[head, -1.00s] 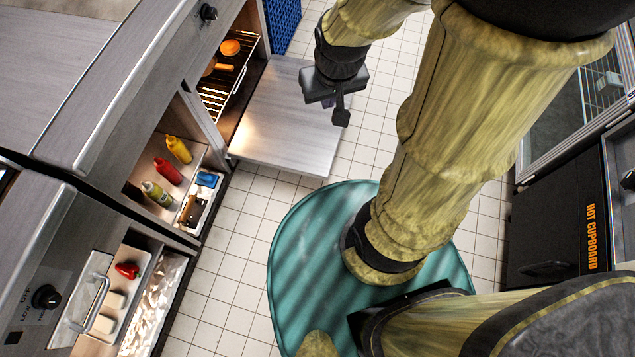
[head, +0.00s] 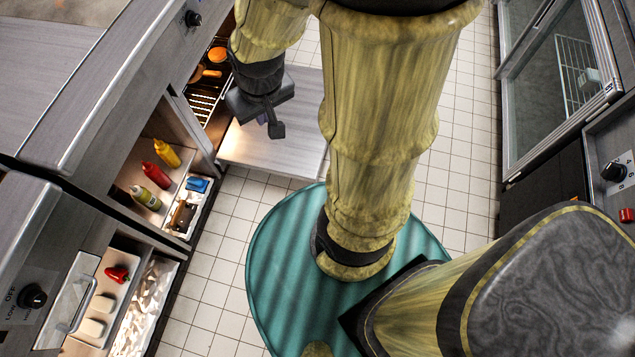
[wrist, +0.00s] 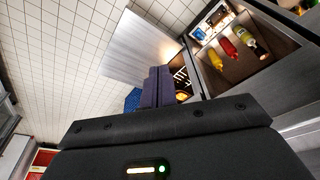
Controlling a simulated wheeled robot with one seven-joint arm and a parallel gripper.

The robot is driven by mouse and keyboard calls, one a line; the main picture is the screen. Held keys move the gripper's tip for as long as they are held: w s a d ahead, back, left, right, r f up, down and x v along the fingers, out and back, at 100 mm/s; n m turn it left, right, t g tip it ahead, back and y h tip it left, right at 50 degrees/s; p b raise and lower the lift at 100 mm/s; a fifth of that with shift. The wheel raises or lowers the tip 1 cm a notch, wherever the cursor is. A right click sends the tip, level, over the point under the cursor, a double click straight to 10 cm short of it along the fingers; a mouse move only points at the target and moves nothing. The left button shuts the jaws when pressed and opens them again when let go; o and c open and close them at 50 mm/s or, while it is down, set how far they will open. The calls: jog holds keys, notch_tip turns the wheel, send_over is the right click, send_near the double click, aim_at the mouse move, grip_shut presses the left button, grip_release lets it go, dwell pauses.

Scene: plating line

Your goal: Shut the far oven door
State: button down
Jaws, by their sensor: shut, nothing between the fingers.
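The far oven door (head: 275,150) is a flat metal panel. It hangs open and lies about level, out from the lit oven (head: 208,92) at the upper left. Inside the oven are a wire rack and orange items. The door also shows in the wrist view (wrist: 142,48) as a pale panel beyond the fingers. My gripper (head: 276,128) is shut and empty. In the head view it appears over the door's oven side, covering part of it. I cannot tell whether it touches the door. In the wrist view my shut fingers (wrist: 158,86) overlap the door's near edge.
A glass-fronted cabinet (head: 560,80) stands at right.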

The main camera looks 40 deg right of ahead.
jog(key=w+d+f+m+g+y+b, duration=0.25)
jog(key=d+f+m+b, duration=0.35)
jog(key=f, duration=0.7)
jog(key=w+d+f+m+g+y+b, duration=0.1)
jog(key=d+f+m+y+b, duration=0.2)
jog(key=f+b, duration=0.75)
jog(key=w+d+f+m+g+y+b, duration=0.1)
jog(key=w+d+f+m+y+b, duration=0.25)
jog(key=f, duration=1.35)
jog(key=s+d+f+m+t+y+b, duration=0.1)
jog(key=d+f+m+t+b, duration=0.3)
jog(key=f, duration=0.8)
jog(key=s+d+f+m+t+y+b, duration=0.1)
jog(key=s+d+f+m+t+b, duration=0.3)
jog(key=f, duration=0.8)
jog(key=s+d+f+m+t+y+b, duration=0.2)
jog(key=d+f+m+t+b, duration=0.3)
jog(key=f+m+t+b, duration=0.2)
notch_tip(320, 180, down, 5)
jog(key=t+b, duration=0.2)
jog(key=b, duration=0.2)
jog(key=shift+s+d+f, duration=0.2)
jog(key=shift+s+d, duration=0.1)
jog(key=shift+a+m, duration=0.1)
jog(key=shift+m, duration=0.15)
jog(key=w+a+r+b, duration=0.4)
jog(key=w+a+r, duration=0.2)
jog(key=w, duration=0.1)
jog(key=shift+w+a, duration=0.2)
jog(key=shift+w, duration=0.1)
